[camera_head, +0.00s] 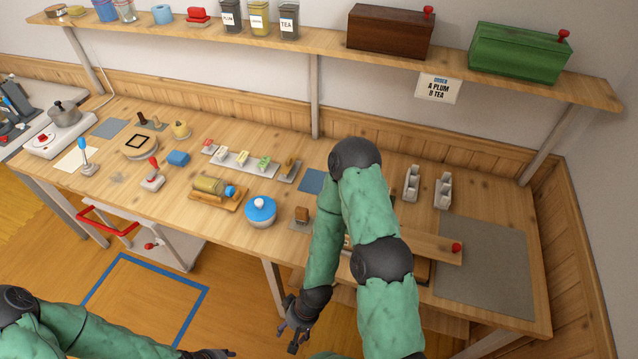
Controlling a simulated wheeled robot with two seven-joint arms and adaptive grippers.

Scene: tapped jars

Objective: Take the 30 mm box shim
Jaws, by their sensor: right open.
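I cannot pick out a 30 mm box shim by any label. Two pale grey slotted pieces, a left one (412,183) and a right one (443,190), stand on the bench at the right; I cannot tell whether either is a shim. A wooden box with a sliding lid (430,246) and red knob lies partly hidden behind my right arm. My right gripper (297,338) is open and empty, low in front of the bench edge. My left gripper (222,353) is at the bottom edge, mostly cut off; its jaws are unclear.
A small brown block (302,213), a blue-lidded pot (260,211) and a roller on a board (212,187) stand left of my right arm. A grey mat (485,265) at the right is clear. A shelf (320,42) holds jars, a brown box (390,31) and a green box (517,52).

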